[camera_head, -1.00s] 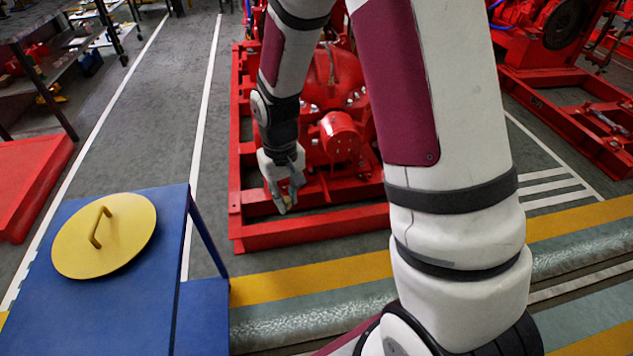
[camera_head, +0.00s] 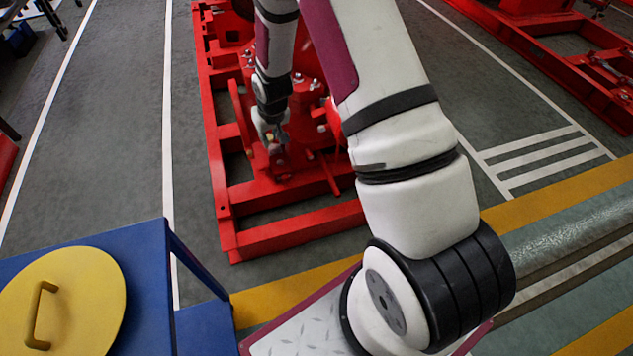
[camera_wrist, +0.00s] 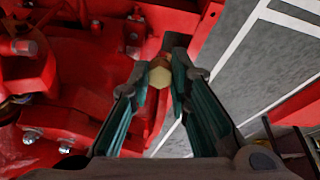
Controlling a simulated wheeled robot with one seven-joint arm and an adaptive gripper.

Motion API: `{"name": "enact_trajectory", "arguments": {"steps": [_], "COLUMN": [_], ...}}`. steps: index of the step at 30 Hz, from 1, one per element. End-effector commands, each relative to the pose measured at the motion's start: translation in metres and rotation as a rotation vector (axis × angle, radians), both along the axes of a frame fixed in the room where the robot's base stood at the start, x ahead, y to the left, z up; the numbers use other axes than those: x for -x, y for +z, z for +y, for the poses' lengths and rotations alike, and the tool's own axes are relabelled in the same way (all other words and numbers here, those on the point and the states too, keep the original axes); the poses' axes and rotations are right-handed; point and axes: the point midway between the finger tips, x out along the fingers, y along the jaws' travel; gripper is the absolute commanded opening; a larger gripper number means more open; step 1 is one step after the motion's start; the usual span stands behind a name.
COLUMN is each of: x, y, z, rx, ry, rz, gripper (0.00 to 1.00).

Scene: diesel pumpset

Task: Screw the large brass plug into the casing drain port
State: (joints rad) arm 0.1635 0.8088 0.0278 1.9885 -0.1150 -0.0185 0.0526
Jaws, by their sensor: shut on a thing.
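My gripper (camera_wrist: 161,78) is shut on the brass plug (camera_wrist: 160,77), whose hexagonal head shows between the fingertips in the wrist view. In the head view my gripper (camera_head: 274,146) is low at the red pump casing (camera_head: 310,100), over the left part of its red base frame. The plug is too small to make out clearly there. The casing drain port cannot be made out; the fingers and plug may hide it. I cannot tell whether the plug touches the casing.
A blue stand (camera_head: 150,260) with a round yellow handled lid (camera_head: 75,305) is at the lower left. Red frame rails (camera_head: 300,232) surround the casing. Bolts (camera_wrist: 32,135) stick up from red flanges near my gripper. Grey floor lies open left of the frame.

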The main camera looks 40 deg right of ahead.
Motion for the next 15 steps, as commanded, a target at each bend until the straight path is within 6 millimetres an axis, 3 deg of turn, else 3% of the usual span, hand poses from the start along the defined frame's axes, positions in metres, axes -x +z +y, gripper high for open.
{"name": "enact_trajectory", "arguments": {"steps": [1, 6, 15], "x": [-0.015, -0.056, -0.089], "y": [-0.032, -0.103, -0.213], "z": [-0.012, -0.05, -0.114], "rx": [0.005, 0.028, 0.088], "ry": [-0.012, -0.045, -0.096], "rz": [-0.045, -0.256, -0.652], "gripper": [0.0, 0.0, 0.0]}}
